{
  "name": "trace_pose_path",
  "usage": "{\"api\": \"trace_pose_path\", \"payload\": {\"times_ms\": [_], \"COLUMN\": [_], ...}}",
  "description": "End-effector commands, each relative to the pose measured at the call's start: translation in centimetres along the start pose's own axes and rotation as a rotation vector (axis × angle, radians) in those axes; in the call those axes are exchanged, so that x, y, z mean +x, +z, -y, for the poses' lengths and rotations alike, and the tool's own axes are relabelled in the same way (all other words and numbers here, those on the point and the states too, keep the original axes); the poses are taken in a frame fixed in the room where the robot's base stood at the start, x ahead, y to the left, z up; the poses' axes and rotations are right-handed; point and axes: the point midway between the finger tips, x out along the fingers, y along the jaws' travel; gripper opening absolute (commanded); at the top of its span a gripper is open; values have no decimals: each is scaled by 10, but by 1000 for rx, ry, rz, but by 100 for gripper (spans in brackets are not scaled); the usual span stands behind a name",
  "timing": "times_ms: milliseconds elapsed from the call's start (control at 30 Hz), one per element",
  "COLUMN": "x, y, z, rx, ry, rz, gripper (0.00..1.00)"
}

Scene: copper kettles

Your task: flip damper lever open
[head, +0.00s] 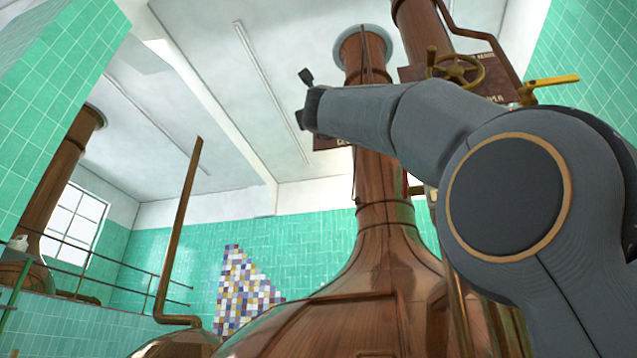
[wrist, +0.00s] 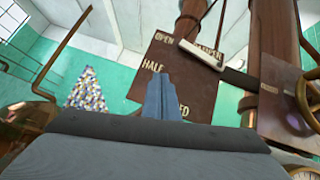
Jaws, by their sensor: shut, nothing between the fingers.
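In the wrist view a dark red plate (wrist: 196,95) bears the words OPEN, HALF and a partly hidden lowest word ending in ED. The damper lever (wrist: 245,78) is a dark bar reaching left and up from the copper pipe, with a pale handle (wrist: 203,56) at its end. The handle lies across the plate's upper part, just right of the word OPEN. My gripper (wrist: 162,88) is shut and empty, its fingertips in front of the plate, below and left of the handle. It looks apart from the handle. In the head view my arm hides most of the plate (head: 333,141).
A brass handwheel (head: 456,70) and a yellow-handled valve (head: 550,82) sit at the upper right. A large copper kettle (head: 330,310) stands below with its tall neck. A thin bent copper pipe (head: 182,225) rises at the left. Open air lies left of my gripper.

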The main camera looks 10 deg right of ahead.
Motion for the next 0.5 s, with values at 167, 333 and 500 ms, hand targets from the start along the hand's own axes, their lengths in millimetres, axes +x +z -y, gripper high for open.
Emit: {"api": "trace_pose_path", "payload": {"times_ms": [167, 333, 500], "x": [-26, -40, -43], "y": [0, 2, 2], "z": [-9, -14, -15], "rx": [1, 1, -1], "ry": [1, 0, 0], "rz": [1, 1, 0], "gripper": [0, 0, 0]}}
